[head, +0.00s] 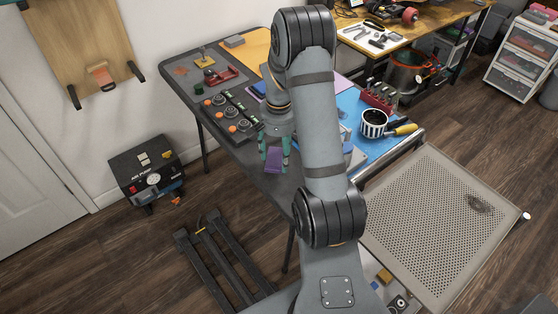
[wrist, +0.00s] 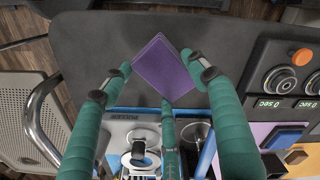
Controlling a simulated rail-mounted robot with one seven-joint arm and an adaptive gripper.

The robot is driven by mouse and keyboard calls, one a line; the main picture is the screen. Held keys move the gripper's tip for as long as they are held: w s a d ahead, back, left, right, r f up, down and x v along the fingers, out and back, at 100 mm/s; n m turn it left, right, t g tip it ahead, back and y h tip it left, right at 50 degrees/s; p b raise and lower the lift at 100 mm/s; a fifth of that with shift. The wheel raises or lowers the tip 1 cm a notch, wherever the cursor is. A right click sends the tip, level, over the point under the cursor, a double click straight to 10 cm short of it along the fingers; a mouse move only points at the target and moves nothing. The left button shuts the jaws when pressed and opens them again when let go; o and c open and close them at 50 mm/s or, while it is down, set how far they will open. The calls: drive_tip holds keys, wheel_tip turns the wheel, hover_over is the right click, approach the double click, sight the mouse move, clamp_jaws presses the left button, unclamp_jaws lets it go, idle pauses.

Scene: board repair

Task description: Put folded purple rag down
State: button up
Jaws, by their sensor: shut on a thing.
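The folded purple rag (head: 274,160) is a small flat piece at the fingertips of my gripper (head: 273,145). In the wrist view the rag (wrist: 165,68) shows as a tilted purple square between the green fingers of my gripper (wrist: 160,76). My gripper is shut on it. The rag is over a bare dark part of the workbench (head: 262,184) near its front edge. I cannot tell whether its underside touches the bench top. My arm hides part of the bench's middle.
A row of black timer dials (head: 232,112) stands left of the gripper; they show at right in the wrist view (wrist: 280,80). A striped cup (head: 374,123) stands on the blue mat (head: 350,103) at right. A perforated platform (head: 440,215) is right of the bench.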

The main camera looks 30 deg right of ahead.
sight(279, 157)
drive_tip(key=shift+f, duration=1.65)
drive_tip(key=shift+f, duration=0.15)
drive_tip(key=o, duration=0.9)
drive_tip(key=shift+o, duration=0.5)
wheel_tip(279, 157, up, 12)
drive_tip(key=shift+r+p, duration=0.2)
drive_tip(key=shift+p, duration=0.15)
